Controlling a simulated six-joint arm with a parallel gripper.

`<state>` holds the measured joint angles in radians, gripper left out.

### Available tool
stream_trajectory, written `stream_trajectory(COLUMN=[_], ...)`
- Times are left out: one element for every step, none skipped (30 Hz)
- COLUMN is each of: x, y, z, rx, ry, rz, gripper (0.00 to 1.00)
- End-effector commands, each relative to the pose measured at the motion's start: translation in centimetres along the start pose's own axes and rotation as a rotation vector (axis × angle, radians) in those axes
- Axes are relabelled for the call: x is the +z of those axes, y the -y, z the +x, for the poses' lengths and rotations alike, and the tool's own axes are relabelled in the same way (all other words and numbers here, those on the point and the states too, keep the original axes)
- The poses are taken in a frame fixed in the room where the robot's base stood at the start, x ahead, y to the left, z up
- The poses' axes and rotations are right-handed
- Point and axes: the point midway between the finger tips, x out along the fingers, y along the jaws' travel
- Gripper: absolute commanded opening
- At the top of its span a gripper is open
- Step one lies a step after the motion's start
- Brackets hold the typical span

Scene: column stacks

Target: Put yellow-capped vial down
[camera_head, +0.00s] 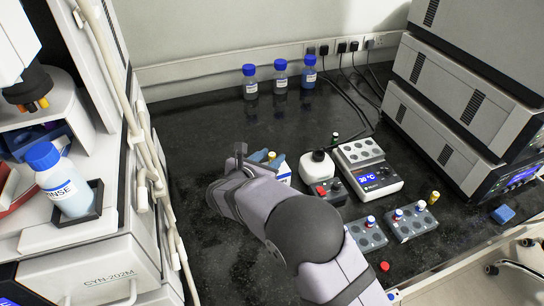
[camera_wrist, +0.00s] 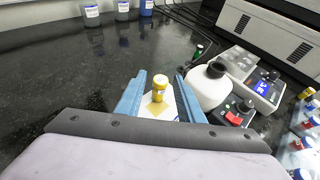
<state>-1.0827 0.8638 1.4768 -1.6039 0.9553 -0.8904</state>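A yellow-capped vial (camera_wrist: 160,88) stands upright in the wrist view, on or just in front of a white item with a yellow patch (camera_wrist: 150,107); I cannot tell which. My gripper (camera_wrist: 160,92) is open, its two blue fingers on either side of the vial with a visible gap to each. Another yellow-capped vial (camera_head: 433,197) stands at the right rack.
A mixer with a white round top (camera_head: 317,165) and a heater block (camera_head: 368,172) stand close on the right. Two grey racks (camera_head: 408,228) hold vials. A loose red cap (camera_head: 384,265) lies in front. Several blue-capped bottles (camera_head: 280,78) stand behind. The bench's left middle is clear.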

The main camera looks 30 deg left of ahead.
Motion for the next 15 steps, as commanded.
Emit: stream_trajectory(x=[0.0,-0.1,0.0,-0.1,0.0,-0.1,-0.1,0.0,-0.1,0.0,0.0,-0.1,0.0,0.0,-0.1], y=[-0.1,-0.1,-0.1,-0.1,-0.1,-0.1,-0.1,-0.1,-0.1,-0.1,-0.1,-0.1,-0.1,-0.1,-0.1], z=[-0.8,-1.2,-1.9,-2.5,-3.0,-3.8,-4.3,-4.9,-5.6,-6.2,-6.7,-7.3,-7.8,-8.2,-8.8], rx=[0.003,0.003,0.004,0.004,0.004,0.005,0.005,0.004,0.004,0.005,0.004,0.004,0.003,0.003,0.003], ry=[0.001,0.000,0.000,0.000,0.001,0.001,0.000,0.000,0.001,0.001,0.000,0.000,0.001,0.001,0.000], rz=[0.001,0.001,0.002,0.001,0.001,0.001,0.001,0.002,0.001,0.001,0.002,0.001,0.001,0.001,0.001], gripper=[0.34,0.34,0.34,0.34,0.34,0.34,0.34,0.34,0.34,0.34,0.34,0.34,0.34,0.34,0.34])
